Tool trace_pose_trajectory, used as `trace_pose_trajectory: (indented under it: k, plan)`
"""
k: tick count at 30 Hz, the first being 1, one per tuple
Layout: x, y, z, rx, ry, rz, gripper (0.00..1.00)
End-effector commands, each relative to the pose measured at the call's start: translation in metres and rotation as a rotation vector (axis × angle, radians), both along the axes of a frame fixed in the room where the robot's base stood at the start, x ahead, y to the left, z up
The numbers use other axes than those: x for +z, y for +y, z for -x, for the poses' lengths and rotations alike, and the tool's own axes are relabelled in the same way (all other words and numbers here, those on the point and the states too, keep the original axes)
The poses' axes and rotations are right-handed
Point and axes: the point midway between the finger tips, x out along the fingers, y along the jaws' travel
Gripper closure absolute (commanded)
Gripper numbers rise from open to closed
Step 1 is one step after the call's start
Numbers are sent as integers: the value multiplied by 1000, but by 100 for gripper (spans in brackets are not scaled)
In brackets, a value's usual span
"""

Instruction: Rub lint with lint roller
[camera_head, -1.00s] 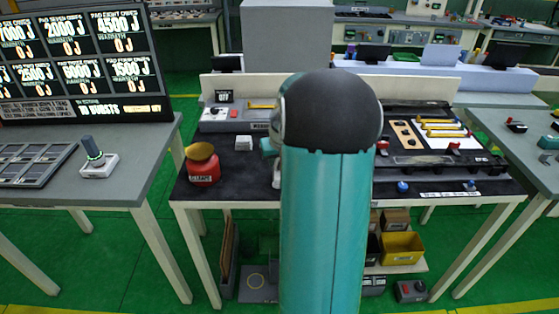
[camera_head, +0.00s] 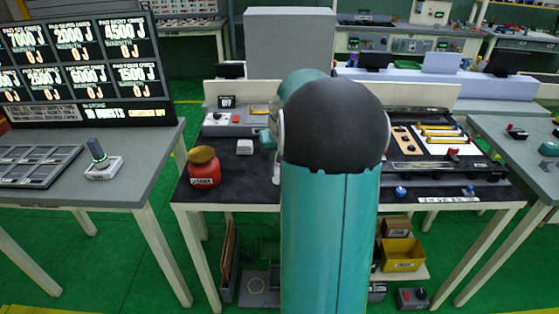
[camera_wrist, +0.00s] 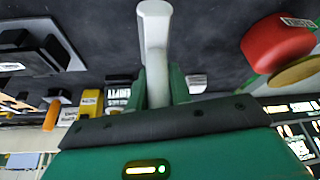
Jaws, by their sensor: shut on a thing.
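My gripper (camera_wrist: 160,87) shows in the wrist view with its green fingers shut on a pale grey, bar-shaped tool (camera_wrist: 155,40). The tool sticks out past the fingertips over the dark worktop; I cannot tell for certain that it is the lint roller. In the head view my teal arm hides most of the gripper. A pale piece (camera_head: 277,168) shows just left of the arm, probably part of the held tool. I cannot make out any lint in either view.
A red labelled pot (camera_head: 205,174) with a tan top stands at the worktop's (camera_head: 245,190) left end, also right in the wrist view (camera_wrist: 275,45). A small white block (camera_head: 244,146) lies nearby. Yellow rods (camera_head: 440,133) lie at right. A joystick (camera_head: 97,152) stands on the left table.

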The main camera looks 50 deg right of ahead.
Motion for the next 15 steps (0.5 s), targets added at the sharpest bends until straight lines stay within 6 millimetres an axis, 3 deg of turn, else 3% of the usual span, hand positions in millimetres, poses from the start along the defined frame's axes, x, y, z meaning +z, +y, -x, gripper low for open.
trace_pose_trajectory:
  k: [9,15]
  plan:
    - [27,9,-3,4,-1,2,100]
    - [31,11,-3,4,0,0,100]
